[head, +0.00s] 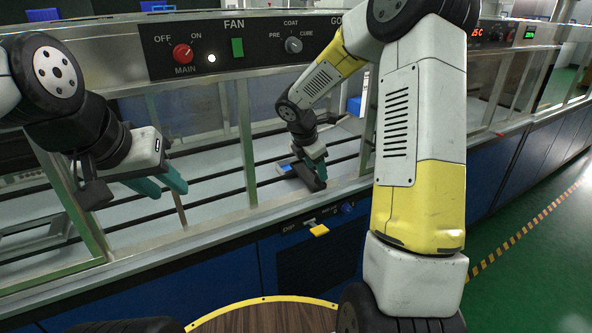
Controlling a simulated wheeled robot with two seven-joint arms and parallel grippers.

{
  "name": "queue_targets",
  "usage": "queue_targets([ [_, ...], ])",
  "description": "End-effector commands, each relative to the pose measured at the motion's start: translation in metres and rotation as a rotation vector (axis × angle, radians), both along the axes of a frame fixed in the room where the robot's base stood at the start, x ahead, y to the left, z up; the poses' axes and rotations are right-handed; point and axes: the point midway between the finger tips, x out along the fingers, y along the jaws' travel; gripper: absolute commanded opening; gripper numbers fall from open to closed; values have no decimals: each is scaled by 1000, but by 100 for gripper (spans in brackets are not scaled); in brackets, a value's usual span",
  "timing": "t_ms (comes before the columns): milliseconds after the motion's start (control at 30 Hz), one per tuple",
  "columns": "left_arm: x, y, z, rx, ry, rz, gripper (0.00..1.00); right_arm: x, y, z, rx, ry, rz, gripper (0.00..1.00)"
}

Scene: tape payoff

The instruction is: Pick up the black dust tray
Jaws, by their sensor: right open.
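A small black block-like piece (306,177), which looks like the black dust tray, lies tilted on the pale bench floor inside the enclosure.
A small blue item (285,168) lies left of the black piece. A grey frame-like tray (38,236) sits at the far left. Metal posts (246,140) and the front rail (225,219) bound the opening. A control panel (240,45) runs above. A yellow tab (319,230) sticks out below.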

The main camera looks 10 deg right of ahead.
Motion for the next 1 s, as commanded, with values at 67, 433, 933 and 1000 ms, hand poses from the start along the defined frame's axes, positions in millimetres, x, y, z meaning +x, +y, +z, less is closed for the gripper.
queue_targets([
  [67,0,0,0,0,0,0,34,3,-2,-9,2,2,-1,53],
  [433,0,0,0,0,0,0,34,19,-15,-49,1,0,-3,53],
  [933,0,0,0,0,0,0,34,19,-15,-50,2,-1,-3,2],
  [1000,0,0,0,0,0,0,34,19,-15,-50,2,-1,-3,0],
])
